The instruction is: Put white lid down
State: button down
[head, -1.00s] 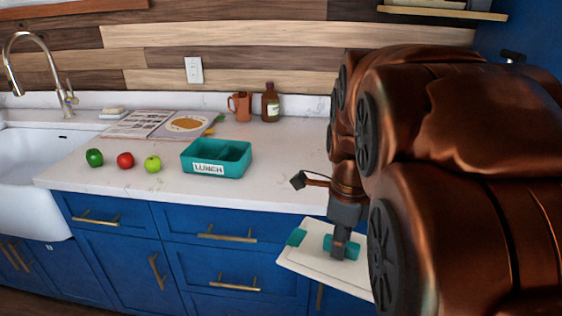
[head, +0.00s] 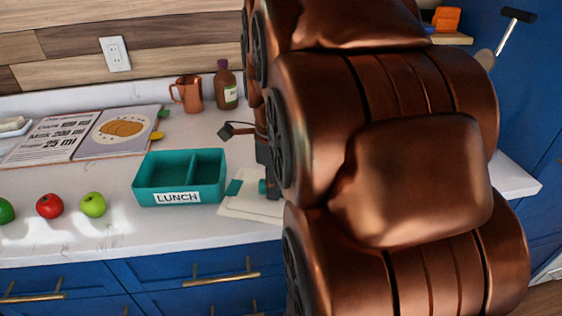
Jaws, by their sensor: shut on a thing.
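The white lid (head: 238,207) shows as a pale flat plate with teal parts, just right of the teal lunch box (head: 178,179). It appears level over the countertop; I cannot tell whether it touches. My gripper (head: 270,188) is shut on the lid at its teal handle, mostly hidden behind my copper arm. The lid's right side is hidden too. The lunch box is open on top, with a divider and a "LUNCH" label.
A red apple (head: 49,206) and a green apple (head: 93,204) stand left of the box. Behind are an open cookbook (head: 85,136), a copper mug (head: 187,94) and a brown bottle (head: 225,86). Counter (head: 130,229) in front of the box is clear.

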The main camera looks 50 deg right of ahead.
jog(key=w+d, duration=0.2)
jog(key=d, duration=0.1)
jog(key=w+d+f+p, duration=0.1)
jog(key=w+d, duration=0.1)
jog(key=d, duration=0.2)
jog(key=w+d+p, duration=0.1)
jog(key=w+d, duration=0.2)
jog(key=d, duration=0.1)
jog(key=shift+f, duration=0.15)
jog(key=shift+a+f+p, duration=0.1)
jog(key=shift+f+p, duration=0.55)
jog(key=shift+f, duration=1.1)
jog(key=shift+f, duration=0.15)
jog(key=c, duration=1.1)
grip_release()
notch_tip(320, 180, up, 12)
jog(key=b, duration=0.1)
jog(key=shift+r+b, duration=0.2)
jog(key=shift+b, duration=0.2)
